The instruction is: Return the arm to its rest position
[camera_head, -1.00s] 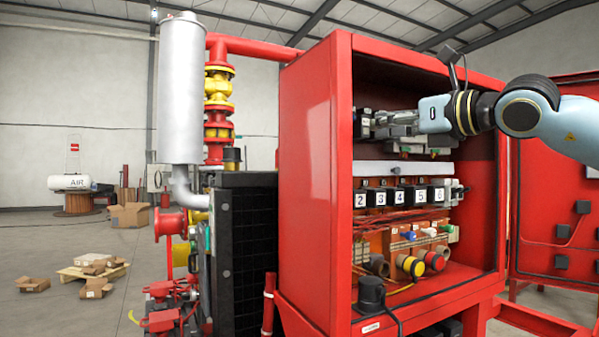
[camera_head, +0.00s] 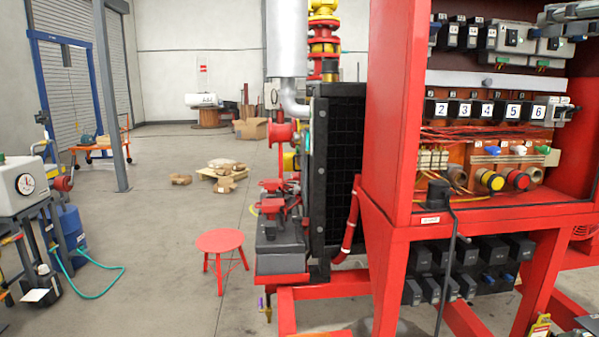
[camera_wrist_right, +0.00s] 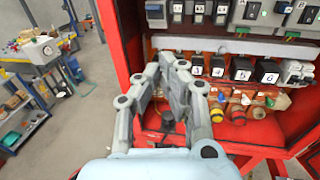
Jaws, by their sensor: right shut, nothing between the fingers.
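My right gripper (camera_wrist_right: 172,64) shows in the right wrist view with its grey fingers together and nothing between them. It is in front of the open red cabinet (camera_wrist_right: 117,45), with the numbered black blocks (camera_wrist_right: 228,68) beyond and to the right of its fingertips. My left gripper is in neither current view.
The open red cabinet (camera_head: 397,100) holds numbered blocks (camera_head: 490,109) and coloured knobs (camera_head: 517,180). A black radiator (camera_head: 335,165) stands left of it. A red stool (camera_head: 220,243) stands on otherwise mostly clear floor. A gauge unit (camera_head: 20,186) is at far left.

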